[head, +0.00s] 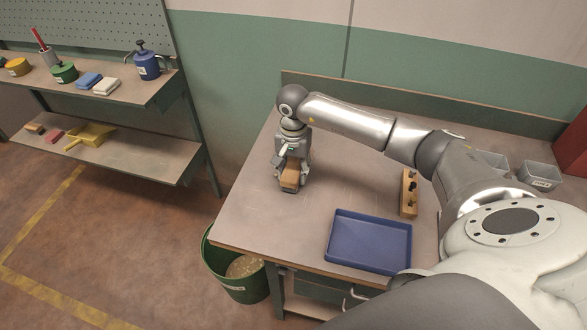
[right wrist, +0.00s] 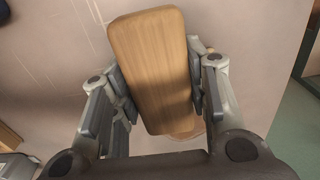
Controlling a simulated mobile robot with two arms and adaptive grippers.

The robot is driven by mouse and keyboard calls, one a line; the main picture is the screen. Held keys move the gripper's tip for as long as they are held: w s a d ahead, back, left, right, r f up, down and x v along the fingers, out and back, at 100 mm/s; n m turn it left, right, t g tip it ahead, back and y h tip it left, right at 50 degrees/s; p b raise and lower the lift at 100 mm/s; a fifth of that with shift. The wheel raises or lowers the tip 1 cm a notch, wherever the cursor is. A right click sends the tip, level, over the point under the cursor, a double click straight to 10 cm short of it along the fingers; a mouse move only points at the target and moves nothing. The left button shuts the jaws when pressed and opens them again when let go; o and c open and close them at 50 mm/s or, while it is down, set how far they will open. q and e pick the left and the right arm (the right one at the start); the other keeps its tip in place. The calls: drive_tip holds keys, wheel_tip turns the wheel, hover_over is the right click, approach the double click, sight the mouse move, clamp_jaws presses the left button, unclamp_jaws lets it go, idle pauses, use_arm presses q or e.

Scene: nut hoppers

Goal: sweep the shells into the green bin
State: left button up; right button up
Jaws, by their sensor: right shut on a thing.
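My right gripper (head: 291,184) is shut on a wooden block-shaped piece (head: 291,176), low over the left part of the table (head: 255,215). In the right wrist view the same wooden piece (right wrist: 152,70) sits between both fingers; its underside is hidden, so I cannot tell whether it has bristles. The green bin (head: 237,288) stands on the floor at the table's front left corner, with pale tan bits inside that look like shells (head: 243,266). I make out no loose shells on the table. My left gripper is not in view.
A blue tray (head: 369,241) lies at the table's front. A wooden rack with dark pegs (head: 408,193) stands behind it, beside my arm. Grey containers (head: 540,176) are at the back right. A yellow dustpan (head: 92,136) lies on the left wall shelf. The table's left part is clear.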

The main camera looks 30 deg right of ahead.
sight(244, 171)
drive_tip(key=shift+f+b, duration=0.4)
drive_tip(key=shift+w+a+b, duration=1.5)
drive_tip(key=shift+w+a, duration=0.25)
drive_tip(key=shift+w, duration=0.15)
drive_tip(key=shift+w+a+f+b, duration=0.1)
drive_tip(key=shift+w+a+b, duration=0.35)
drive_tip(key=shift+w+b, duration=0.05)
drive_tip(key=shift+w+a, duration=0.35)
drive_tip(key=shift+w+a+b, duration=1.15)
drive_tip(key=shift+w+b, duration=0.15)
drive_tip(key=shift+b, duration=0.15)
drive_tip(key=shift+w+a+b, duration=1.1)
drive_tip(key=shift+w+a, duration=0.15)
drive_tip(key=shift+w, duration=0.05)
